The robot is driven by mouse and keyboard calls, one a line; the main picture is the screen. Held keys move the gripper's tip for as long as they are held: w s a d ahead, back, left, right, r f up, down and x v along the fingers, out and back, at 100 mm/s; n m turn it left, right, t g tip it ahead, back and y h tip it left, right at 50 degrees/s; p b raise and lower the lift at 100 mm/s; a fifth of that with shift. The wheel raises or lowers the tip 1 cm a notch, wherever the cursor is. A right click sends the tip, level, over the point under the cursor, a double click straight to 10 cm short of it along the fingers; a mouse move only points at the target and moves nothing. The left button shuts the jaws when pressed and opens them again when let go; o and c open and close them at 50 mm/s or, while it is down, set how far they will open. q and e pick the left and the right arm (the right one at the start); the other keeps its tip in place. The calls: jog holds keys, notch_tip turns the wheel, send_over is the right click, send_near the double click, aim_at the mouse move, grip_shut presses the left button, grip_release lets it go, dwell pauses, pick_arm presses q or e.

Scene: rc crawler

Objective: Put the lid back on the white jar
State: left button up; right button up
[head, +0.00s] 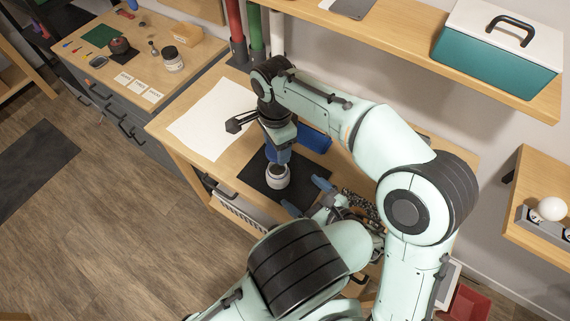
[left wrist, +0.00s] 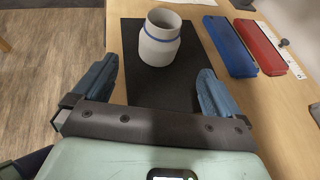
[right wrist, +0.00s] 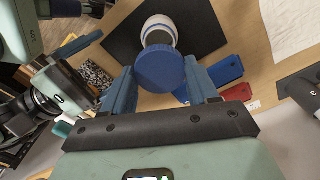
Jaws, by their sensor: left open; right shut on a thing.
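The white jar (head: 277,182) stands upright on a black mat (head: 262,184) on the workbench. In the left wrist view the jar (left wrist: 159,48) has a blue ring round its neck and no lid on top. My right gripper (head: 279,153) is shut on the round blue lid and points down just above the jar. In the right wrist view the blue lid (right wrist: 160,70) sits between the fingers, with the jar (right wrist: 159,29) partly hidden behind it. My left gripper (head: 307,195) is open and empty, low beside the mat, with its fingers facing the jar.
A blue case (left wrist: 230,46) and a red case (left wrist: 264,46) lie right of the mat in the left wrist view. A white sheet (head: 212,120) covers the bench's left part. A side bench (head: 105,65) holds other jars and tools. A shelf (head: 395,50) hangs behind.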

aim_at(271, 170)
pick_arm(q)
jog(key=shift+s+a, duration=0.1)
pick_arm(e)
jog(key=shift+s+a, duration=0.1)
jog(key=shift+s, duration=0.05)
pick_arm(q)
jog(key=x, duration=1.2)
jog(key=shift+r, duration=0.1)
jog(key=c, duration=1.5)
pick_arm(e)
jog(key=shift+f, duration=2.5)
jog(key=shift+f, duration=0.1)
jog(key=shift+f, duration=0.8)
jog(key=shift+f, duration=0.3)
